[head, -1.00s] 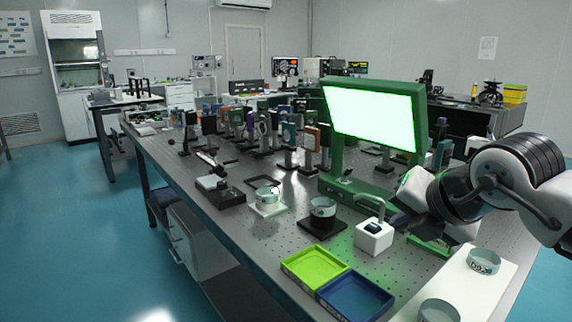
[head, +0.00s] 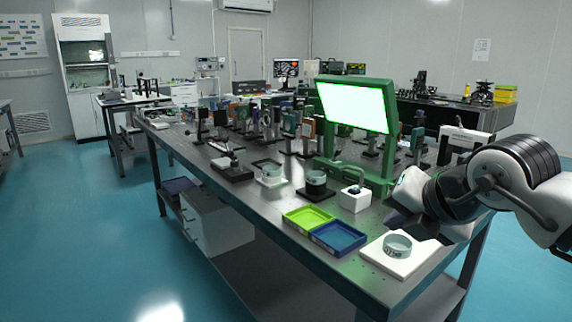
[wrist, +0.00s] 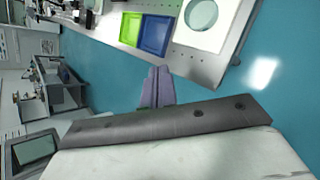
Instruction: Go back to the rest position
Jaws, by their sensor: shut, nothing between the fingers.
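My gripper (wrist: 157,88) shows in the wrist view as two purple-grey fingers lying together, shut and empty, over the blue floor just off the table edge. The gripper end is dark and partly hidden there by my arm. The fingers touch no object in the wrist view.
A white board (head: 372,263) with a ring-shaped dish (head: 397,245) lies at the near table corner, beside a blue tray (head: 338,237) and a green tray (head: 307,219). A green-framed lit screen (head: 355,106) stands behind. Blue floor (head: 90,240) is clear at left.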

